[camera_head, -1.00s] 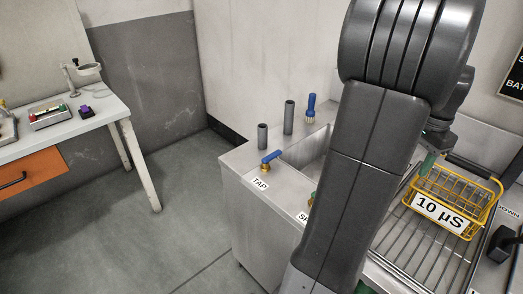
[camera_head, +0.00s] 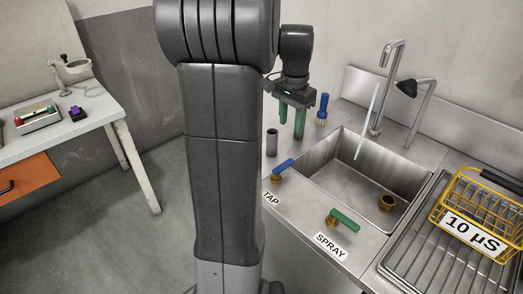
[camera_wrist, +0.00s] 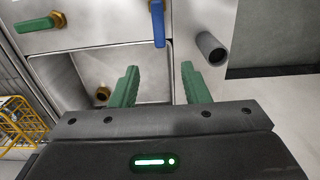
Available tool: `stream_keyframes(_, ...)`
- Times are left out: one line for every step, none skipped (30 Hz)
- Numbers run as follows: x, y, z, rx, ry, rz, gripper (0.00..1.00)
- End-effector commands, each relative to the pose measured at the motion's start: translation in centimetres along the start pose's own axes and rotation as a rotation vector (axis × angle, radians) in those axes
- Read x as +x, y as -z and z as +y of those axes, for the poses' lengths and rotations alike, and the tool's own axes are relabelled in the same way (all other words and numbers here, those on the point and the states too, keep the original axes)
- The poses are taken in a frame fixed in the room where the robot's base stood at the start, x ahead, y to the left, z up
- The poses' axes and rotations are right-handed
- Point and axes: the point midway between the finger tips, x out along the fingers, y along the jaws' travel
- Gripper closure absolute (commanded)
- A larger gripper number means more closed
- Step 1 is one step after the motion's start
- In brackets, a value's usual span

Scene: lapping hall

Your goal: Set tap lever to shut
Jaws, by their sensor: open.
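The blue tap lever (camera_head: 284,167) sits on a brass valve on the sink counter, beside the TAP label (camera_head: 271,197). It slants up to the right. A thin pale streak (camera_head: 367,120), looking like running water, falls below the tall tap spout (camera_head: 382,75) into the basin. My gripper (camera_head: 291,131) is open and empty, fingers pointing down, above the counter behind the lever. In the wrist view the lever (camera_wrist: 157,22) lies at the top edge, beyond the gap between my green fingertips (camera_wrist: 159,68), with no contact visible. Part of its brass valve is out of that view.
The green spray lever (camera_head: 345,218) stands right of the tap lever. A grey tube (camera_head: 271,142) and a blue brush (camera_head: 323,108) stand on the counter near my fingers. The basin (camera_head: 340,165) is open. A yellow basket (camera_head: 472,215) sits on the rack to the right.

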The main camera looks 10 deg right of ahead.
Motion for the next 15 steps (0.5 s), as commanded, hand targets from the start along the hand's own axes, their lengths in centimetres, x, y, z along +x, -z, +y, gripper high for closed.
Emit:
stream_keyframes(0.3, 0.0, 0.0, 0.0, -0.001, -0.001, 0.58)
stream_keyframes(0.5, 0.0, 0.0, 0.0, -0.001, -0.001, 0.58)
stream_keyframes(0.9, 0.0, 0.0, 0.0, -0.001, -0.001, 0.58)
stream_keyframes(1.3, 0.0, 0.0, 0.0, -0.002, -0.002, 0.58)
stream_keyframes(1.8, 0.0, 0.0, 0.0, -0.002, -0.003, 0.58)
stream_keyframes(2.5, 0.0, 0.0, 0.0, -0.002, -0.003, 0.58)
stream_keyframes(3.1, -0.1, 0.1, 0.0, -0.003, -0.004, 0.58)
stream_keyframes(3.7, 0.0, 0.0, 0.0, -0.003, -0.004, 0.58)
stream_keyframes(4.6, -0.1, 0.1, 0.0, -0.004, -0.005, 0.58)
stream_keyframes(5.3, -0.1, 0.1, 0.0, -0.003, -0.004, 0.58)
stream_keyframes(5.9, -0.1, 0.1, 0.0, -0.003, -0.004, 0.58)
stream_keyframes(6.9, -0.1, 0.1, 0.0, -0.004, -0.004, 0.58)
stream_keyframes(7.5, -0.1, 0.1, 0.0, -0.004, -0.005, 0.58)
stream_keyframes(8.1, -0.1, 0.1, 0.0, -0.003, -0.004, 0.58)
stream_keyframes(8.9, -0.1, 0.1, 0.0, -0.003, -0.004, 0.58)
